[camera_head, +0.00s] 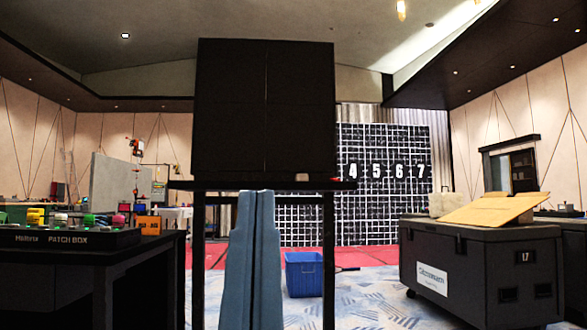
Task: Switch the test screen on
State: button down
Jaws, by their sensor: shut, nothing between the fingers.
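A large black screen (266,105), made of panels with thin seams, stands upright in the middle of the camera_head view. Its face is dark, with no picture on it. I take it for the test screen, but no label confirms this. Below it is a narrow dark shelf (345,185) on dark legs, with a small red item (334,180) at its right end, too small to make out. A patch box (70,238) with several coloured parts on top sits on a black table at the left. My gripper is not in view.
A tapered blue-grey shape (253,265) stands before the shelf; I cannot tell what it is. A blue bin (304,275) is on the patterned carpet. A black case (480,265) with a tan board (490,209) fills the right. A numbered black-and-white wall (385,205) stands behind.

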notch_tip(320, 180, up, 28)
jog(key=p, duration=2.5)
jog(key=shift+f, duration=0.25)
jog(key=shift+f, duration=0.1)
